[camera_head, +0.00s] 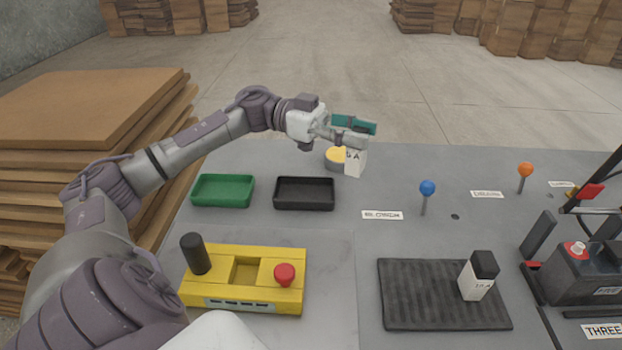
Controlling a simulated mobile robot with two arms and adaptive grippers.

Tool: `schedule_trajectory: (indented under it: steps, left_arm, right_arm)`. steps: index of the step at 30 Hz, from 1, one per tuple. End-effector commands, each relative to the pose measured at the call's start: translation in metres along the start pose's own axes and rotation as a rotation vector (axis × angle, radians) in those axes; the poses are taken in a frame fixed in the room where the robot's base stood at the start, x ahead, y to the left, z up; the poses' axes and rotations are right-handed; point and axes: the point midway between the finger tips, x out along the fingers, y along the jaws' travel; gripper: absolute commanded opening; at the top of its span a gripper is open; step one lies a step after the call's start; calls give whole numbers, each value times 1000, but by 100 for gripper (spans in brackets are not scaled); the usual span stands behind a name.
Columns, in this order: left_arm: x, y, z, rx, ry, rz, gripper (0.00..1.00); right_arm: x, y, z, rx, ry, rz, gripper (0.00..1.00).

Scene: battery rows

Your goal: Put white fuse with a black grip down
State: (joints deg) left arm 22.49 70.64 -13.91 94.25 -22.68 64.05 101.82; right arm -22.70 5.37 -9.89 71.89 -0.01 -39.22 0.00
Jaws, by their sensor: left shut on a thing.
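My left gripper (356,137) reaches out over the far part of the table. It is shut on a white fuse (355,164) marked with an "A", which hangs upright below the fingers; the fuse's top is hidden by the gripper. I cannot tell whether its base touches the table. A second white fuse with a black grip (478,276) stands on the ribbed black mat (420,318) at the front. My right gripper is not in view.
A yellow round thing (334,158) lies beside the held fuse. Green (222,204) and black (304,207) trays, a yellow box with a red button (240,295), blue (427,188) and orange (526,170) knobs on rods and a battery (585,275) stand around.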

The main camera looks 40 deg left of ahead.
Motion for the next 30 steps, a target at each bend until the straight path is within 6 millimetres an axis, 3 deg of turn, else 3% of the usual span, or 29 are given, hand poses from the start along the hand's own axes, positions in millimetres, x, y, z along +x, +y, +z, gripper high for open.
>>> schedule_trajectory:
  steps: [9,13,19,25,30]
  left_arm:
    - [-71,0,46,-6,-1,-5,5]
    - [-92,0,57,-2,1,-3,5]
    - [-102,1,68,-2,2,-1,5]
    - [-102,1,97,-1,3,-1,5]
    - [-101,1,102,0,1,-1,5]
  right_arm:
    - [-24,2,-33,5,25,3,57]
    - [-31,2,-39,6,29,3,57]
    - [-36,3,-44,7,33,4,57]
    - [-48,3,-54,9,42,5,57]
    - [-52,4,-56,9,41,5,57]
